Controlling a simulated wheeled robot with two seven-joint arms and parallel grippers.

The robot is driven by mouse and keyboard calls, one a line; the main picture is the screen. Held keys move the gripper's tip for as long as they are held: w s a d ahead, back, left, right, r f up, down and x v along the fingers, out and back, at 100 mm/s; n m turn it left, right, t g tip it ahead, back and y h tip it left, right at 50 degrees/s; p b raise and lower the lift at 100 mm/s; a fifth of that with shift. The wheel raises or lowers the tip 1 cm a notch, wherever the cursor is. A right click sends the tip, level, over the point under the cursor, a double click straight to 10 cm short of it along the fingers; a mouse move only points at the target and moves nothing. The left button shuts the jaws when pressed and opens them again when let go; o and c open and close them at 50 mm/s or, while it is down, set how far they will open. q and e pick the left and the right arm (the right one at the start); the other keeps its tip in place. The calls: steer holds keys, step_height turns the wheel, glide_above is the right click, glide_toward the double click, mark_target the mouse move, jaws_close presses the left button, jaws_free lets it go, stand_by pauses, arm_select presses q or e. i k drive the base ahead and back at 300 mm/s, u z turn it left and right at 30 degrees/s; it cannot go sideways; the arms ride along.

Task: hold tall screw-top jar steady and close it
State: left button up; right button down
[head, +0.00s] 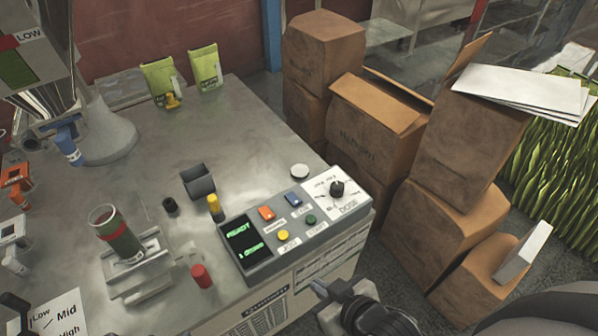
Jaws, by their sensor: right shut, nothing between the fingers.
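A tall jar (122,241) with a dark green and red body stands in a metal holder (140,266) on the steel table. Its round top looks open, with a reddish inside. A flat white disc (300,171), which may be a lid, lies near the back edge of the control panel; I cannot tell if it belongs to the jar. My right gripper (322,291) is at the bottom, in front of the table's front side, shut and empty, well to the right of the jar.
The control panel (284,246) with buttons and a dose knob sits on the table's right edge. A red cylinder (201,276), a yellow-topped post (215,207) and a dark cradle (198,182) stand near the jar. Cardboard boxes (378,125) crowd the floor to the right. The table's back middle is clear.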

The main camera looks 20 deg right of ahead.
mark_target(108, 224)
steer(key=z, duration=2.25)
steer(key=i, duration=1.45)
steer(key=u, duration=3.7)
